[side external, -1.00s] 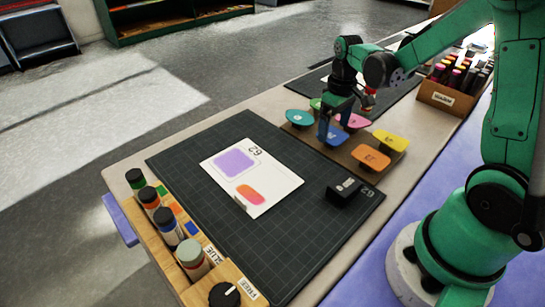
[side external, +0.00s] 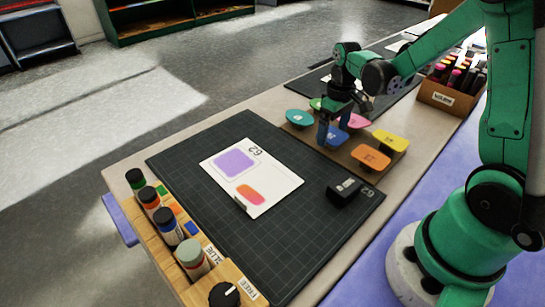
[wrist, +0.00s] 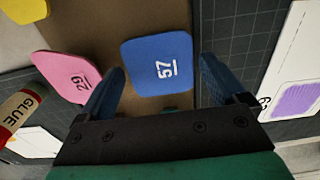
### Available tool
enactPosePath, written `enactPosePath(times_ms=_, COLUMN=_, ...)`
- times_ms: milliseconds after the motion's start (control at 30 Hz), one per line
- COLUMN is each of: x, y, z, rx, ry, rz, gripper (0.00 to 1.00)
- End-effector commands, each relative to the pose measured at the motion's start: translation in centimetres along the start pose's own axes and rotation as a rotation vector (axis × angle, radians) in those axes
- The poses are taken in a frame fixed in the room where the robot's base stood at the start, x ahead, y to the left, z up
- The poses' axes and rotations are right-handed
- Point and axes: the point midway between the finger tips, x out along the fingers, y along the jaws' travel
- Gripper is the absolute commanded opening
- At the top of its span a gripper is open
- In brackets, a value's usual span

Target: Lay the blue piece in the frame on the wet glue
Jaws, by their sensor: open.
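The blue piece, marked 57 (wrist: 150,72), lies flat on the brown board, between my gripper's (wrist: 160,68) two spread fingers in the wrist view. Nothing is held. In the side view my gripper (side external: 336,125) is low over the blue piece (side external: 336,140), which its fingers partly hide. A white card marked 62 (side external: 275,188) lies on the dark cutting mat, left of the gripper. It has a purple rounded patch (side external: 234,163) with a pale outline and an orange-pink shape (side external: 250,194). I cannot tell which area is wet glue.
Teal (side external: 299,117), pink (side external: 354,121), yellow (side external: 391,141) and orange (side external: 371,157) pieces surround the blue one. A black block (side external: 344,191) stands on the mat (side external: 285,245). A wooden caddy (side external: 185,272) with bottles lines the front left edge.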

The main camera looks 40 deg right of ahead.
Motion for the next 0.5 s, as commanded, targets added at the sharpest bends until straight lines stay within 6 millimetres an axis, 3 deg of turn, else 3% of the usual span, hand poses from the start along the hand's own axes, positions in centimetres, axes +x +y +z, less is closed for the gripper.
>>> enactPosePath(times_ms=133, x=-0.01, y=0.0, z=0.0, rx=0.0, ry=0.0, rz=0.0, gripper=0.91)
enactPosePath(times_ms=267, x=-0.02, y=0.0, z=0.01, rx=0.0, ry=0.0, rz=0.0, gripper=0.54)
enactPosePath(times_ms=300, x=-0.02, y=0.0, z=0.01, rx=0.0, ry=0.0, rz=0.0, gripper=0.5)
enactPosePath(times_ms=500, x=-0.08, y=0.0, z=0.0, rx=0.0, ry=0.0, rz=0.0, gripper=0.49)
